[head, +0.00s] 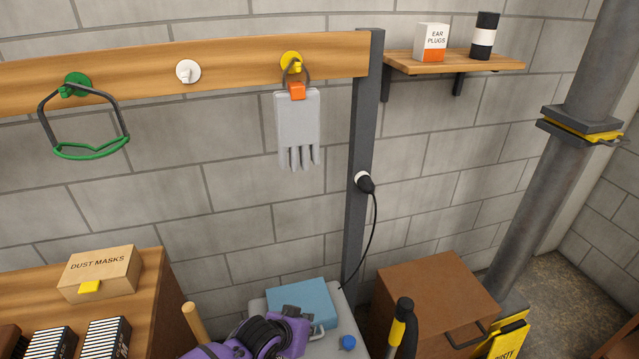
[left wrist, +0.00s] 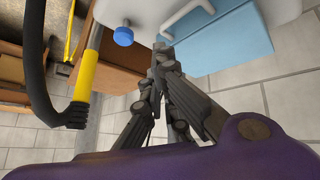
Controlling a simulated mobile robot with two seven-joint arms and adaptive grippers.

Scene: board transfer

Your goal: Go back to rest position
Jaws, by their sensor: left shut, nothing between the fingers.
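My left arm, purple and black, comes up from the bottom edge of the head view, in front of a blue box (head: 303,296). My left gripper shows in the left wrist view (left wrist: 161,52), dark, with its fingers shut together and nothing between them. There its tips appear beside the blue box (left wrist: 220,45) and its pale handle; I cannot tell whether they touch. On the wooden board (head: 232,62), green-rimmed eyewear (head: 90,150) hangs on a green peg, and a grey glove (head: 298,120) hangs on a yellow peg. The white peg (head: 188,71) between them is bare. My right gripper is not in view.
A brown box (head: 437,285) and a black-and-yellow handle (head: 402,318) stand right of my left arm. A dust masks box (head: 100,272) sits on the left bench. A black cable (head: 372,235) hangs by the post. A shelf (head: 455,63) is at upper right.

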